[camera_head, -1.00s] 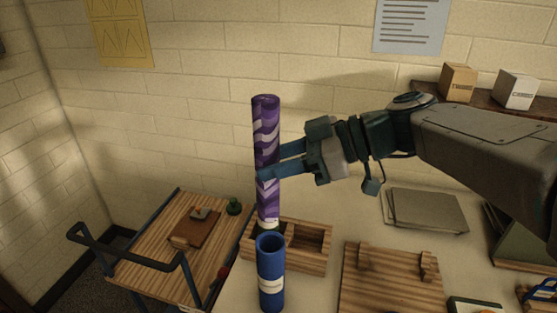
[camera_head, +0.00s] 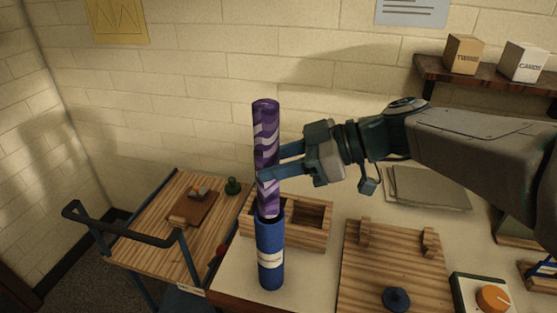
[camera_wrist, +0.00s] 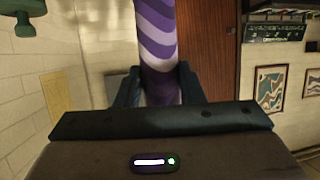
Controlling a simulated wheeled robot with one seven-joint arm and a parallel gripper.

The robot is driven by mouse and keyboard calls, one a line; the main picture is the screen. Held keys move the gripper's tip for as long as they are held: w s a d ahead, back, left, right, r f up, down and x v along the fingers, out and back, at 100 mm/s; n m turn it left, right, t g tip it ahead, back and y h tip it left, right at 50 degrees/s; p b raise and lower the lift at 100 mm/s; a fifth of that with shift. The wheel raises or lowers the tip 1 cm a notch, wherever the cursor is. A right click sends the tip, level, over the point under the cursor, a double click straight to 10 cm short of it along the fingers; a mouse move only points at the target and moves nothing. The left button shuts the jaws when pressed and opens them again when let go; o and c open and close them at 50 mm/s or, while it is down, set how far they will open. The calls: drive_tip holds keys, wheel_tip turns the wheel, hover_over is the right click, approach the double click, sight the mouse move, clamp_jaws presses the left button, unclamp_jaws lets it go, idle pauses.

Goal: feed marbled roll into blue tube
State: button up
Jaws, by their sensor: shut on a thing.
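The marbled roll (camera_head: 266,130), purple with pale wavy bands, stands upright in the head view. My gripper (camera_head: 272,164) comes from the right and is shut on the roll's middle. The blue tube (camera_head: 270,245), with a white label, stands upright directly below. The roll's lower end meets the tube's mouth and is hidden from sight; it looks to be inside the rim, though how deep I cannot tell. In the wrist view the roll (camera_wrist: 158,45) passes between both fingers (camera_wrist: 160,88).
A wooden compartment box (camera_head: 312,230) is just behind the tube. A wooden board with pegs (camera_head: 385,265) lies to the right, with a device with an orange knob (camera_head: 493,298) beyond. A wooden cart (camera_head: 150,245) with a dark handle stands left.

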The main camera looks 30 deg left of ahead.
drive_tip(key=shift+f+b, duration=2.85)
drive_tip(key=shift+b, duration=0.7)
drive_tip(key=o, duration=1.1)
drive_tip(key=b+v, duration=0.1)
drive_tip(key=v, duration=1.3)
